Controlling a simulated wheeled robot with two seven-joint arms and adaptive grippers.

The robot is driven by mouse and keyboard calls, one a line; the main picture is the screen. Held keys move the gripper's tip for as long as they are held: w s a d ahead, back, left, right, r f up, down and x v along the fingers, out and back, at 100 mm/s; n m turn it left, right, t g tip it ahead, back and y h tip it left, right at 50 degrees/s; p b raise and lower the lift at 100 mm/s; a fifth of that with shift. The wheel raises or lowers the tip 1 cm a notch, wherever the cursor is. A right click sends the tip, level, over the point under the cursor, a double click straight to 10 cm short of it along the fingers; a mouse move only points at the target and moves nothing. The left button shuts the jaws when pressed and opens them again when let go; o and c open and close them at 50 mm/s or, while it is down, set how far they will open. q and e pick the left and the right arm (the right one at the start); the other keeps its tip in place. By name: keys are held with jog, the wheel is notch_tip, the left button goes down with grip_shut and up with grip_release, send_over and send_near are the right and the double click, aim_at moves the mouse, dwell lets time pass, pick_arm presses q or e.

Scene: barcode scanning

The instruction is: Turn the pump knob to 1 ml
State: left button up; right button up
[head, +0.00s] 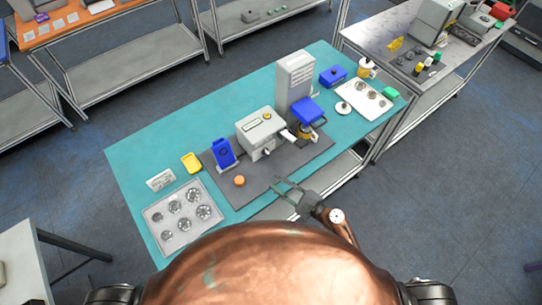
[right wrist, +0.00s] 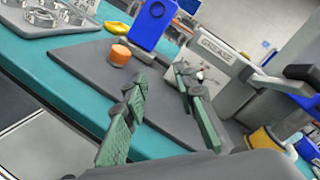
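The grey box-shaped pump (head: 258,134) stands on the dark mat in the middle of the teal table. It also shows in the right wrist view (right wrist: 212,62), with lettering on its front. A small knob (head: 267,152) sticks out of its front; in the right wrist view it seems to be the small light and dark part (right wrist: 201,75) beside my right finger. Its setting is too small to read. My right gripper (head: 277,184) is open and empty over the mat's front edge, in front of the pump. Its green fingers (right wrist: 160,76) are spread apart. My left gripper is not in view.
An orange cap (head: 239,181) and a blue stand (head: 224,154) are left of the gripper. A metal tray with several round holders (head: 183,240) lies at the left. A blue-topped device (head: 307,110) and a tall grey unit (head: 295,78) stand right of and behind the pump.

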aim_at(266, 153)
jog(key=w+m+t+h, duration=0.1)
jog(key=w+m, duration=0.1)
jog(key=m, duration=0.1)
jog(key=w+d+f+m+t+h, duration=0.1)
jog(key=w+m, duration=0.1)
jog(key=m, duration=0.2)
jog(key=w+m+t, duration=0.1)
jog(key=w+m, duration=0.2)
jog(key=m, duration=0.1)
jog(key=shift+d+f+t+h, duration=0.2)
jog(key=shift+d+t+h, duration=0.05)
jog(key=shift+t+h, duration=0.15)
jog(key=shift+w+a+m, duration=0.15)
jog(key=shift+w+m, duration=0.15)
jog(key=shift+m, duration=0.1)
jog(key=shift+p+x, duration=0.35)
jog(key=shift+x, duration=3.2)
jog(key=shift+c, duration=0.6)
grip_shut()
